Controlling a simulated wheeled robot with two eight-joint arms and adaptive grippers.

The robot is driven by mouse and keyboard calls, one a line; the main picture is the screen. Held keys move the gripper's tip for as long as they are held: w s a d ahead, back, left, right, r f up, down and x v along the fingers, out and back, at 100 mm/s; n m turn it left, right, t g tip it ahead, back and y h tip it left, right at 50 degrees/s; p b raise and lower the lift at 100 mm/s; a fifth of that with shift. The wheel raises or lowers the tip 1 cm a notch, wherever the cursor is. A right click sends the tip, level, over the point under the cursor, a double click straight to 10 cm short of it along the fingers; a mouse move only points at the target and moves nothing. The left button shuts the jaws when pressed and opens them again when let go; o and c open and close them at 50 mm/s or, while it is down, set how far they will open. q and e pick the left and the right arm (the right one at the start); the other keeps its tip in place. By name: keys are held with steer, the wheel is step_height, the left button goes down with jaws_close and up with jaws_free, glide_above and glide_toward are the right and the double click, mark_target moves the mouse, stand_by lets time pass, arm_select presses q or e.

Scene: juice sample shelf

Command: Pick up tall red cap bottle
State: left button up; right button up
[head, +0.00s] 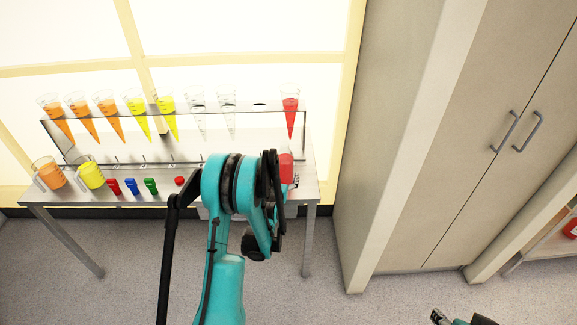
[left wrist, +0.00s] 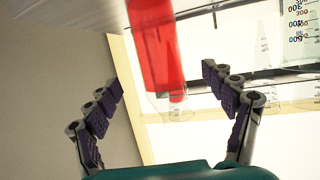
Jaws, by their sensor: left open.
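No bottle clearly reads as the tall red cap bottle. A round red cap-like piece (head: 180,181) shows on the bench left of my arm; I cannot tell what is under it. A small red item (head: 114,186) stands further left. My left gripper (left wrist: 162,78) is open and empty, its purple-padded fingers apart. Beyond them, in the left wrist view, is a clear container with red contents (left wrist: 152,50), which also shows in the head view (head: 286,168), partly behind my arm. My left fingers are hidden in the head view. My right gripper (head: 439,316) is at the bottom edge, its jaws unclear.
A rack (head: 200,107) holds several cones with orange, yellow, clear and red (head: 290,108) contents. An orange jug (head: 50,173), a yellow jug (head: 90,173), and blue (head: 131,186) and green (head: 150,186) items stand on the metal bench. A tall cabinet (head: 450,130) is at right.

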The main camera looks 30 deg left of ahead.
mark_target(283, 172)
arm_select(q)
steer(key=shift+w+a+f, duration=0.35)
steer(key=shift+w+f, duration=0.1)
steer(key=shift+w, duration=0.1)
steer(key=b+x, duration=0.3)
steer(key=x, duration=0.2)
steer(key=shift+w+f, duration=0.2)
steer(key=shift+w, duration=0.15)
steer(key=shift+w+a, duration=0.2)
steer(key=shift+w, duration=0.25)
steer(key=c, duration=1.7)
steer(key=shift+c, duration=0.2)
steer(key=shift+r, duration=0.15)
